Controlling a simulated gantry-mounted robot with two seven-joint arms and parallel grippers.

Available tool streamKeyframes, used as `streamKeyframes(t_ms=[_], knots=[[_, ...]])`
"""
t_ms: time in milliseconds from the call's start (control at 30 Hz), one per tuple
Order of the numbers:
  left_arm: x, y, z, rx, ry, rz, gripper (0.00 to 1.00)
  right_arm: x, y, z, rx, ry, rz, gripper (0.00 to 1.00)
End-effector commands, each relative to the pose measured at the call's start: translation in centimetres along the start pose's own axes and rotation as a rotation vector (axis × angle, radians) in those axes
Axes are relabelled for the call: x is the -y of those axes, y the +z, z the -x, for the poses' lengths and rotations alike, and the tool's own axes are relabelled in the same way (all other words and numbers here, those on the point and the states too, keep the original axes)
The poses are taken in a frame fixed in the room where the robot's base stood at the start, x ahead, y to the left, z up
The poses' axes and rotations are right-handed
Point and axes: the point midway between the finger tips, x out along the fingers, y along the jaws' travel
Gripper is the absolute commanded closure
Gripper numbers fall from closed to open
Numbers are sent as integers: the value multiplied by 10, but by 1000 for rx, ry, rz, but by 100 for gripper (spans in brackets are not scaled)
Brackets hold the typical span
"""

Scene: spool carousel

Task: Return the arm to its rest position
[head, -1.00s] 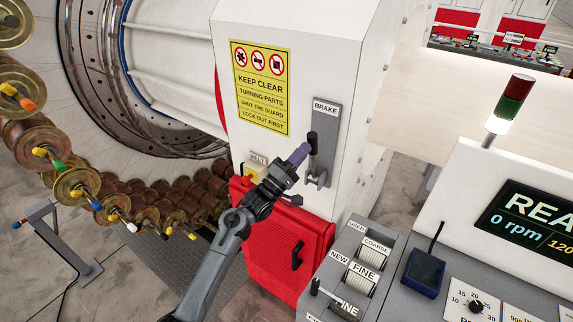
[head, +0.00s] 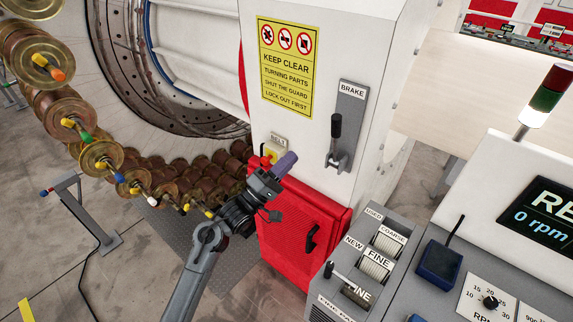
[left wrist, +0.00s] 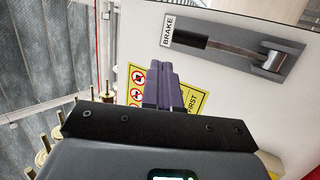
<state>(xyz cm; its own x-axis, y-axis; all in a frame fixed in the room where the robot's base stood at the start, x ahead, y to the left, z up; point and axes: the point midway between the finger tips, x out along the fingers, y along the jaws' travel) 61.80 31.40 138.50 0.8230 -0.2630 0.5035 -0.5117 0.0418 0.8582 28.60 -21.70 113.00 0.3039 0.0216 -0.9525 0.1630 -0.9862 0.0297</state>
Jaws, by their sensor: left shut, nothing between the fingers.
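My left gripper (head: 285,162) is shut with nothing between its purple fingers. In the head view it is in front of the white machine housing, below and left of the brake lever (head: 336,135), and apart from it. The left wrist view shows the shut fingers (left wrist: 158,85) in front of the yellow warning sign (left wrist: 195,101), with the brake lever's black handle (left wrist: 188,38) beyond them. The lever stands upright on its grey plate in the head view. My right gripper is in neither view.
A red guard door (head: 302,222) is just below the gripper. Copper spools (head: 62,118) line the carousel at left. A grey stand (head: 90,215) is on the floor. A control desk with a dial panel (head: 490,300) and a blue box (head: 438,262) fills the right.

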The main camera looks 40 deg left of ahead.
Motion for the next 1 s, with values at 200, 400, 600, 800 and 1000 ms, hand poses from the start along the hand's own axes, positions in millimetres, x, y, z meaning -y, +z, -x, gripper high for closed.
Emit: streamKeyframes(t_ms=[200, 400, 600, 800, 1000], knots=[[-1, 0, 3, 0, -1, 1, 100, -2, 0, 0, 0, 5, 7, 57], [-1, 0, 2, 0, -1, 1, 100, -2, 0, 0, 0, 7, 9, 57], [4, 1, 8, 0, -16, 5, 100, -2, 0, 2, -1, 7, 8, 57], [37, 23, 48, 15, -124, 42, 100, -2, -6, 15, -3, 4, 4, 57], [49, 86, 102, 63, -289, 62, 100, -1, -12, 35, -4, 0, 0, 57]])
